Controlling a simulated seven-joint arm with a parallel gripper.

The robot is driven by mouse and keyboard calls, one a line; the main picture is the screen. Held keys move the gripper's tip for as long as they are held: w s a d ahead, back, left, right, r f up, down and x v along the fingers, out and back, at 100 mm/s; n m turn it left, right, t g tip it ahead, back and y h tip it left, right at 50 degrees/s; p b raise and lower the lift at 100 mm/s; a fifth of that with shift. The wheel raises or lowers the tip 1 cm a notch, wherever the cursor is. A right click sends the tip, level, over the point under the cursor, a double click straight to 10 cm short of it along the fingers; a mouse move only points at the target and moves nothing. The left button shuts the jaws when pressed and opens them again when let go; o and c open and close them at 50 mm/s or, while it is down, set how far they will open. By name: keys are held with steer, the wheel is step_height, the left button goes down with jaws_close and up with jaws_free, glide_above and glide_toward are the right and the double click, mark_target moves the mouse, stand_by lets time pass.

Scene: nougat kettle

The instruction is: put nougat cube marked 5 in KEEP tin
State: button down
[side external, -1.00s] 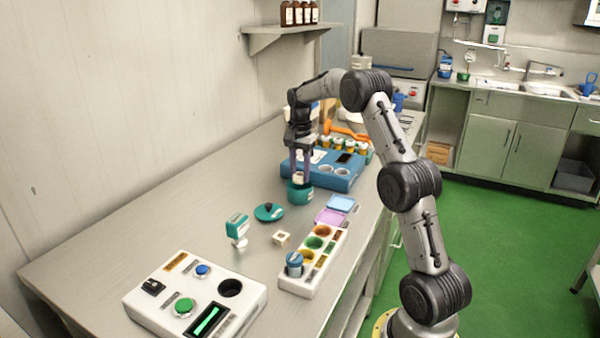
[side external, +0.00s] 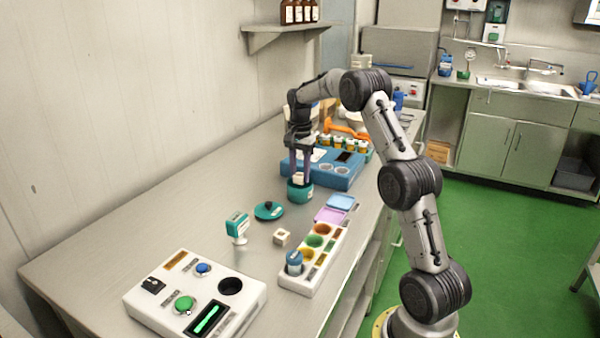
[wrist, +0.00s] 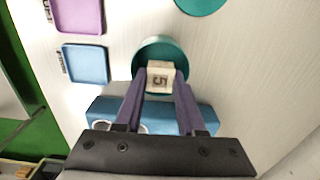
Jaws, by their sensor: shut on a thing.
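The nougat cube marked 5 (wrist: 160,77) is pale, with a dark 5 on the face toward the wrist camera. My gripper (wrist: 158,88) is shut on it, with a purple finger at each side. A round teal tin (wrist: 140,62) lies behind the cube in the wrist view. In the side view, the cube (side external: 299,178) is at the mouth of the teal tin (side external: 300,193), between my fingertips. I cannot tell whether it touches the tin. The tin's label is too small to read.
A blue unit (side external: 335,172) stands close behind the tin. Another pale cube (side external: 282,237), a small teal sign (side external: 237,226), a white cup tray (side external: 304,272) and a white button panel (side external: 195,300) are nearer the camera.

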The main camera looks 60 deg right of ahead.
steer(key=shift+c, duration=2.1)
jaws_free()
steer(key=shift+o, duration=0.3)
steer(key=o, duration=0.4)
steer(key=shift+c, duration=0.2)
steer(key=shift+r, duration=3.5)
steer(key=shift+w, duration=0.1)
